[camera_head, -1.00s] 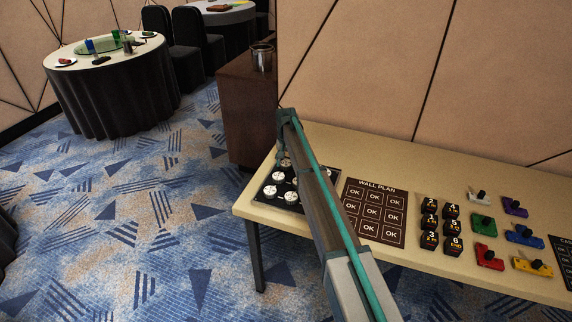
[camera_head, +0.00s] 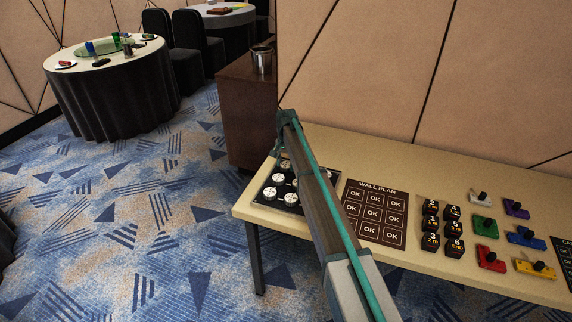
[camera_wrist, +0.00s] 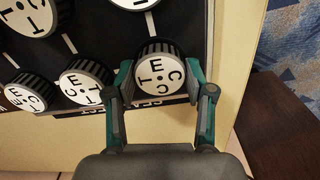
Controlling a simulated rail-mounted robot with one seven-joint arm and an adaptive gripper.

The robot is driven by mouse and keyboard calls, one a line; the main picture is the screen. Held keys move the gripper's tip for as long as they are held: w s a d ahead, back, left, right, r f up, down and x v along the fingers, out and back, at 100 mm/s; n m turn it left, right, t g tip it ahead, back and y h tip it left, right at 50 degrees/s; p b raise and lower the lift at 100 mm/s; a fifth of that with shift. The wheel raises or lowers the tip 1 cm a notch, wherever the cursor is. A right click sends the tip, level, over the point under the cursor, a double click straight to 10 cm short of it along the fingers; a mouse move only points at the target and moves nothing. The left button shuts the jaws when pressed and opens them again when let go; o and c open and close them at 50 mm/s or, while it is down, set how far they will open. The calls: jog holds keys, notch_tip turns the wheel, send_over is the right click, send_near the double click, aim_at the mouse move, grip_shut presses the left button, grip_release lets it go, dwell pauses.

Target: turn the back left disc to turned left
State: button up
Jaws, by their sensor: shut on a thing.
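The gripped disc (camera_wrist: 158,70) is a round knob with a dark ribbed side and a white lettered face. It sits at the edge of the black disc board (camera_wrist: 97,45) in the wrist view. My gripper (camera_wrist: 160,80) has its two teal fingers closed on the left and right sides of this disc, which stays on the board. In the head view my gripper (camera_head: 284,146) is at the back left of the board (camera_head: 291,207), and the arm partly hides the gripped disc and the board's right side. The exact turn of the disc is hard to read.
Other white-faced discs (camera_wrist: 84,82) stand close beside the gripped one. On the table (camera_head: 330,150) to the right are a wall plan card (camera_head: 374,212), black numbered blocks (camera_head: 431,225) and coloured knob pieces (camera_head: 486,226). A dark cabinet (camera_head: 247,115) stands behind the table's left end.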

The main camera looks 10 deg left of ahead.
aim_at(286, 164)
jog(key=o, duration=1.2)
jog(key=shift+c, duration=0.2)
jog(key=shift+r, duration=0.15)
notch_tip(286, 164, up, 12)
